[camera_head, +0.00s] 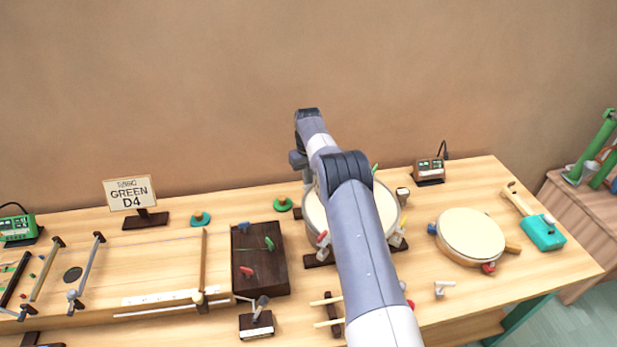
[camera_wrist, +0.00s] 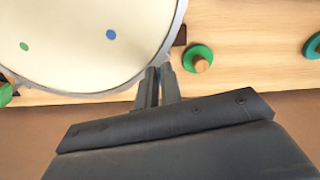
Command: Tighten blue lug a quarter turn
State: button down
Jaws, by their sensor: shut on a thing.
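The drum (camera_head: 313,214) stands on the table behind my arm, with a pale head and a grey rim. In the wrist view its head (camera_wrist: 70,55) carries a blue dot (camera_wrist: 111,34) and a green dot (camera_wrist: 24,46). My gripper (camera_wrist: 158,72) points down at the outer edge of the rim, close to the blue dot. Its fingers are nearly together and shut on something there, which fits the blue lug. The lug itself is hidden between the fingers. A green lug (camera_wrist: 5,95) shows at the rim's left. A red-handled lug (camera_head: 322,238) is at the drum's front left.
A green disc with a wooden knob (camera_wrist: 198,57) lies close beside the gripper. A dark wooden box (camera_head: 262,275) stands left of the drum. A second round drum (camera_head: 470,234) lies to the right. A sign (camera_head: 130,193) reads "GREEN D4".

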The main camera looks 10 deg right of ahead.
jog(key=m, duration=0.3)
jog(key=a+m, duration=0.1)
jog(key=m, duration=0.6)
jog(key=shift+w+a+r, duration=0.1)
jog(key=shift+w+a, duration=0.15)
jog(key=shift+a, duration=0.05)
jog(key=shift+m, duration=0.3)
jog(key=c, duration=1.6)
grip_release()
jog(key=shift+b, duration=0.3)
notch_tip(320, 180, up, 11)
jog(key=shift+f, duration=0.15)
jog(key=shift+f, duration=0.1)
